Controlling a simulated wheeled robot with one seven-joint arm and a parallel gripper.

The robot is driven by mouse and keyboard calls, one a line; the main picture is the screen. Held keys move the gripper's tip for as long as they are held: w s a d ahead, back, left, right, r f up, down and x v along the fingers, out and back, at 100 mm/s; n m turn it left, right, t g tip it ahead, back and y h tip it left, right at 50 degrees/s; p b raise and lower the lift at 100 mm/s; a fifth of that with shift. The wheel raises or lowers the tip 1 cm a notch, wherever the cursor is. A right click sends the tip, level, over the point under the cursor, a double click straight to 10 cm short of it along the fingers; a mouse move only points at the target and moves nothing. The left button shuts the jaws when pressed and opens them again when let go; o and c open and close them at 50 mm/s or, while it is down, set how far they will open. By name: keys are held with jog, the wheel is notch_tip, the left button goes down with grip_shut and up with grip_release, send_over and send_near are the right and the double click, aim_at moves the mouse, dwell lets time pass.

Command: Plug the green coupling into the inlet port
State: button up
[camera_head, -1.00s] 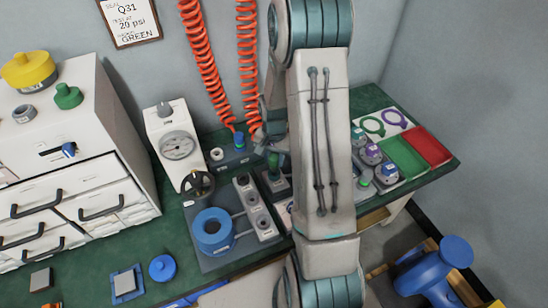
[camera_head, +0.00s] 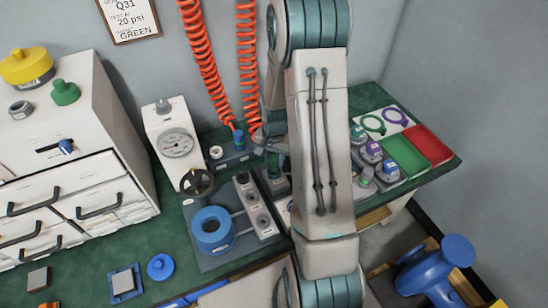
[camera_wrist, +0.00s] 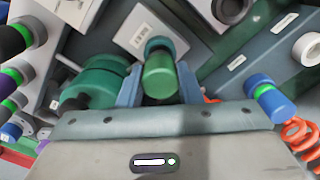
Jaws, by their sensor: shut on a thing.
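My gripper (camera_wrist: 159,92) is shut on the green coupling (camera_wrist: 160,78), a short green cylinder between its two fingers in the wrist view. In the head view my arm hides most of the gripper and coupling. A grey strip with several round ports (camera_head: 253,208) stands beside the blue ring-shaped vessel (camera_head: 212,232). I cannot tell which port is the inlet.
A blue coupling (camera_head: 238,139) with an orange coiled hose (camera_head: 200,65) stands behind; it also shows in the wrist view (camera_wrist: 268,95). A gauge with a handwheel (camera_head: 176,144) is at left. Green and red trays (camera_head: 428,143) lie at right. A dark green round part (camera_wrist: 98,86) is close left of my gripper.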

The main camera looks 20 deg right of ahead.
jog(key=shift+f+b, duration=0.65)
jog(key=shift+f, duration=0.2)
jog(key=o, duration=1.1)
notch_tip(320, 180, up, 14)
jog(key=p, duration=0.1)
